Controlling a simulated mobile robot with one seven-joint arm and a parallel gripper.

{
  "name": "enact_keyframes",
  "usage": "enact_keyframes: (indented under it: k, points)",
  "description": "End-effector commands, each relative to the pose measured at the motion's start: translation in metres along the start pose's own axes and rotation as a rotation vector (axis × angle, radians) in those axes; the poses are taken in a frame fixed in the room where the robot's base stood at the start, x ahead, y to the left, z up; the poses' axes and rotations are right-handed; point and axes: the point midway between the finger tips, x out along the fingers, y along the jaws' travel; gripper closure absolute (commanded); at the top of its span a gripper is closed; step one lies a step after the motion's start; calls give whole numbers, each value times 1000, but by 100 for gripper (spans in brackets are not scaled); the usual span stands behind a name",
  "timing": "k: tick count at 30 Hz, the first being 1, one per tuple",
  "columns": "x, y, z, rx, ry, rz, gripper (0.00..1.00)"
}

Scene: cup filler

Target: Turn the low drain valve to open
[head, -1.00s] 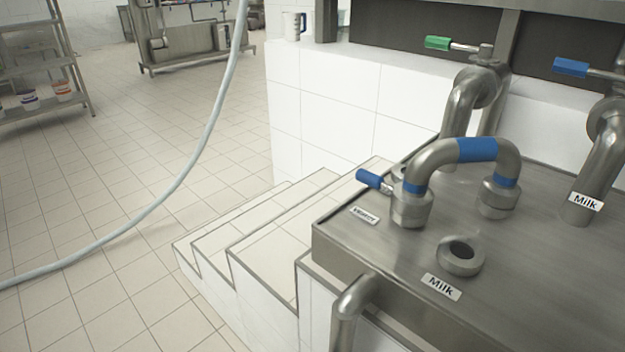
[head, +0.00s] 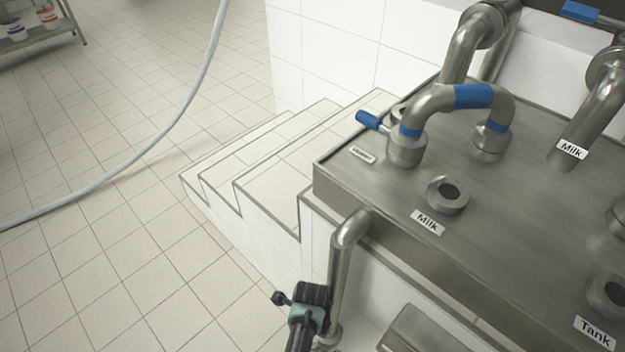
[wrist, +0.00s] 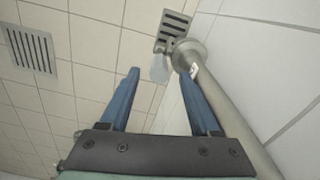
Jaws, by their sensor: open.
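My gripper shows in the wrist view (wrist: 158,78) with its two blue fingers spread apart and nothing clasped between them. A steel pipe (wrist: 245,118) ends beyond the right finger at a round collar (wrist: 188,53). A small pale piece (wrist: 160,68) beside this collar shows between the fingertips. It may be the low drain valve's handle, but I cannot tell its position. In the head view, my gripper's dark body (head: 312,293) is beside the lower part of the bent steel pipe (head: 343,255). Its fingertips and the valve are hidden there.
A steel table (head: 500,215) with pipes and a blue-handled valve (head: 370,120) stands above and to the right. White tiled steps (head: 265,165) lie behind the pipe. Floor grates (wrist: 173,27) (wrist: 31,50) show in the wrist view. The floor at left is open, crossed by a hose (head: 195,110).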

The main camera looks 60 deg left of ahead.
Motion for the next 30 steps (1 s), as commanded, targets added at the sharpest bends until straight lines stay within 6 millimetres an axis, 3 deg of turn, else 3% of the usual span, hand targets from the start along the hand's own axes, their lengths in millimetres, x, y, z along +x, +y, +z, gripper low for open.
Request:
enact_keyframes:
  k: [1, 3, 8, 30]
  points:
    - [-15, 0, 0, 1, -1, -1, 37]
    - [-24, 0, 0, 1, -1, -1, 37]
    - [-35, 0, 0, 0, -1, -1, 37]
    - [-36, 0, 0, 0, 0, 0, 37]
